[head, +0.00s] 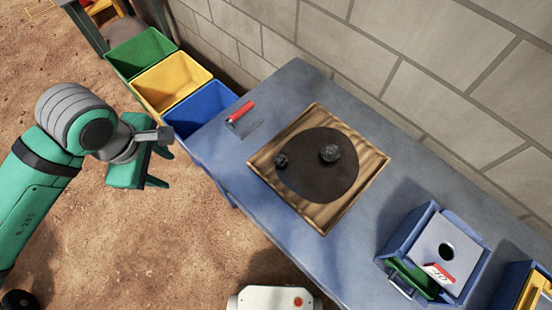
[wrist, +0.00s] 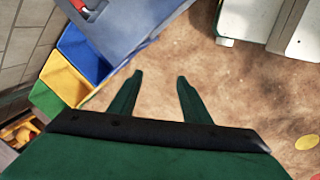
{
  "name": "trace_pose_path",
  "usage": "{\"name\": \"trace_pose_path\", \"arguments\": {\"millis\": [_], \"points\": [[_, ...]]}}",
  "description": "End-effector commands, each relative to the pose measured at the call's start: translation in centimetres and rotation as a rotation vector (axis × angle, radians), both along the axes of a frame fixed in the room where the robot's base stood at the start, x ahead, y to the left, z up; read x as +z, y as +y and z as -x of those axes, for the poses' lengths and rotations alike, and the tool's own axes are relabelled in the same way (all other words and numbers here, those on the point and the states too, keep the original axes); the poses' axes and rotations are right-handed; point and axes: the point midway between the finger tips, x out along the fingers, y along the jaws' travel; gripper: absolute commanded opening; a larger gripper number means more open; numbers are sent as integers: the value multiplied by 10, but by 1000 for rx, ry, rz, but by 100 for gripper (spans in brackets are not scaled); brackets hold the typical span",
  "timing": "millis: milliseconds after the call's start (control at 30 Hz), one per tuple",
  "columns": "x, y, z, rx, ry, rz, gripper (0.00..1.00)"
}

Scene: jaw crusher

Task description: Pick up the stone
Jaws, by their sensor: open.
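Two dark grey stones lie on a round dark pad on a square wooden board (head: 262,159) on the blue-grey table. The larger stone (head: 330,153) is right of the pad's middle. The smaller stone (head: 281,160) is near the pad's left edge. My gripper (head: 160,169) is left of the table, over the dirt floor, apart from both stones. In the wrist view my gripper (wrist: 158,80) has its two green fingers spread with nothing between them. Neither stone shows in the wrist view.
Green (head: 140,50), yellow (head: 172,80) and blue (head: 200,105) bins stand along the wall at the table's far left end. A red-handled tool (head: 240,111) lies on the table (head: 300,85). A blue box machine (head: 435,252) stands at right. A white unit (head: 274,299) is at the bottom.

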Motion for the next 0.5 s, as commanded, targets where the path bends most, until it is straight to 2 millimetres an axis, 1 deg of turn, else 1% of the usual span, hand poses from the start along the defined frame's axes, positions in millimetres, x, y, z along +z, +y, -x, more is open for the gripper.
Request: {"name": "trace_pose_path", "arguments": {"millis": [33, 67, 100, 167, 200, 267, 300, 367, 400, 467, 500], "points": [[-22, 12, 8, -19, -16, -3, 44], [-36, 18, 11, -41, -33, -8, 44], [-55, 26, 17, -77, -56, -17, 44], [-83, 36, 27, -137, -93, -36, 44], [-102, 42, 35, -178, -118, -52, 44], [-128, 47, 49, -246, -156, -76, 44], [-145, 49, 59, -293, -182, -95, 44], [-168, 48, 74, -367, -222, -125, 44], [-183, 44, 85, -418, -250, -147, 44], [-203, 37, 100, -494, -292, -182, 44], [-215, 29, 110, -546, -322, -207, 44]]}}
